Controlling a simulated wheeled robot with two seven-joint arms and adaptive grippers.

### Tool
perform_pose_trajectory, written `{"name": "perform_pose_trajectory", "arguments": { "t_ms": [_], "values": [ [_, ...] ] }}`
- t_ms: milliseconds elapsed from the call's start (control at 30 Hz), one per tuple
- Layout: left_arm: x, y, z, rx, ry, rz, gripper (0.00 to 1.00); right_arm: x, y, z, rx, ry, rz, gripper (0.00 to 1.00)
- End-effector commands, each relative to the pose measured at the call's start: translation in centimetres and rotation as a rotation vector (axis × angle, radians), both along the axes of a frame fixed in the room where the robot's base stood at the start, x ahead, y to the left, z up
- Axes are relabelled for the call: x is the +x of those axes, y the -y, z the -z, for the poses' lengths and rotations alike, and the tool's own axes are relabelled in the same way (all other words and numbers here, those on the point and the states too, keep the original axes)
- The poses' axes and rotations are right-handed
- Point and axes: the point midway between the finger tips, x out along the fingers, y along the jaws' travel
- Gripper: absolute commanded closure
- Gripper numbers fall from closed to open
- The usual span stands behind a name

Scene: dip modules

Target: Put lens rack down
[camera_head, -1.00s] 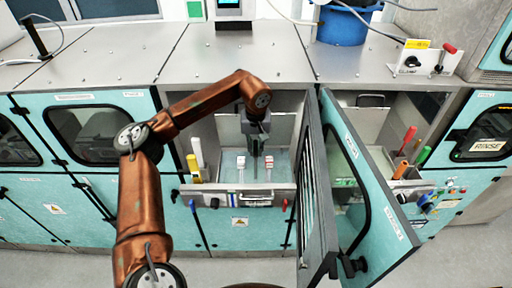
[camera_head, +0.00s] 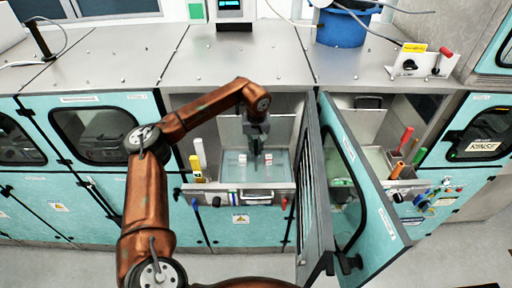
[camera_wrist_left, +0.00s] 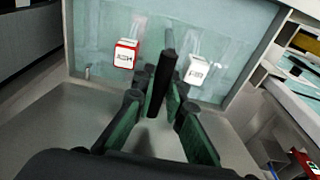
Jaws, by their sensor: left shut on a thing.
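My left gripper (camera_head: 256,150) reaches down into the open bath in the left open cabinet. In the left wrist view its green-padded fingers (camera_wrist_left: 160,115) are closed around a dark upright rod (camera_wrist_left: 162,75), which appears to be the lens rack's handle. A red-edged white tag (camera_wrist_left: 125,55) and a plain white tag (camera_wrist_left: 197,70) sit on either side of the rod; they also show in the head view, the left one (camera_head: 242,158) and the right one (camera_head: 268,158). The rack's lower part is hidden, so I cannot tell whether it touches the bath floor. My right gripper is out of view.
The bath's front ledge (camera_head: 245,196) carries a handle and coloured knobs. An open teal door (camera_head: 365,190) stands close to the right of the bath. Yellow (camera_head: 195,165) and white (camera_head: 200,150) upright parts stand at the bath's left. A blue bucket (camera_head: 342,28) stands on the counter.

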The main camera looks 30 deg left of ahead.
Motion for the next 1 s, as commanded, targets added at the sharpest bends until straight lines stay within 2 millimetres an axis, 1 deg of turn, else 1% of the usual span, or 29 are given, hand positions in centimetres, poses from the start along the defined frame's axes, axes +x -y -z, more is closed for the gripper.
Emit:
{"name": "perform_pose_trajectory", "arguments": {
  "t_ms": [67,467,500,700,1000],
  "values": [
    [0.00,0.03,0.02,-0.002,0.001,0.000,1.00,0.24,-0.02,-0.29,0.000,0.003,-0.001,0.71],
    [0.00,0.06,0.47,-0.001,0.002,0.000,1.00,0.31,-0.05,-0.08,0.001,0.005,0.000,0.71],
    [-0.05,0.04,0.50,0.000,0.000,0.000,0.86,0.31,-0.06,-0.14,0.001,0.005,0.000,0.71],
    [-0.04,0.04,0.47,0.000,0.000,0.000,0.72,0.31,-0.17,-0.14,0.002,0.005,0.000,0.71],
    [-0.03,0.03,0.33,0.000,0.000,0.000,0.71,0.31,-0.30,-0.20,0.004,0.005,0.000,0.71]
  ]
}}
